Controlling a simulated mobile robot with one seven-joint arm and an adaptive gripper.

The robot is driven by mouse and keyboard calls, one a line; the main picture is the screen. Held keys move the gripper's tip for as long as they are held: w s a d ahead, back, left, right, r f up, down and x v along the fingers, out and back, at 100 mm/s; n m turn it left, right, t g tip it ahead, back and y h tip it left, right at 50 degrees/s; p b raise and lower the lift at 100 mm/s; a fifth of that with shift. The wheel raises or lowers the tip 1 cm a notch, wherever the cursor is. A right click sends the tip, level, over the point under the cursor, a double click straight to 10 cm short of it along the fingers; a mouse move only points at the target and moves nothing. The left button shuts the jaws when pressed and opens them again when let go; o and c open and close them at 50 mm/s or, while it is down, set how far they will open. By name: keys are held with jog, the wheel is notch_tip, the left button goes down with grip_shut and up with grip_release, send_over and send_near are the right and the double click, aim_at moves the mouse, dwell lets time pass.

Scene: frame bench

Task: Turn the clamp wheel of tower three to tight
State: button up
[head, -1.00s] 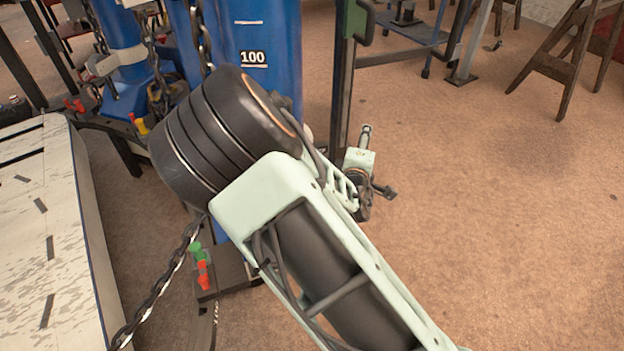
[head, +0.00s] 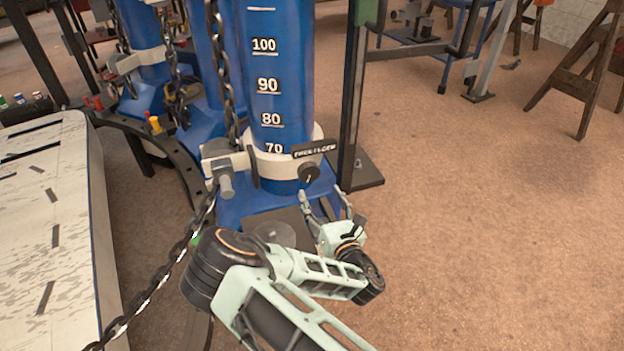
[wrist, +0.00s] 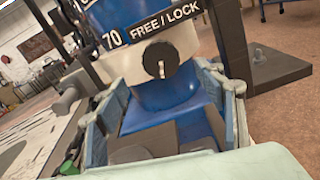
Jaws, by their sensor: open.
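A blue tower (head: 275,60) with a white number scale stands in the middle of the head view. Its white collar (head: 268,162) carries a black round knob (head: 309,172) below a black label. In the wrist view the knob (wrist: 160,62) faces me, with a pale mark on its face, under the label "FREE / LOCK" (wrist: 165,27). My gripper (head: 325,200) is open and empty, just below and in front of the knob. In the wrist view its fingers (wrist: 163,95) stand wide to both sides, apart from the knob. No tower number is readable.
A grey cylindrical handle (head: 226,185) sticks out at the collar's left. A chain (head: 150,285) hangs from there. A dark post (head: 353,95) stands close right of the tower. Another blue tower (head: 140,40) is at the left.

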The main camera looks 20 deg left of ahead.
aim_at(310, 174)
jog(key=x, duration=0.8)
jog(key=shift+w+b, duration=0.1)
jog(key=shift+b, duration=0.25)
jog(key=c, duration=1.2)
jog(key=shift+o, duration=0.2)
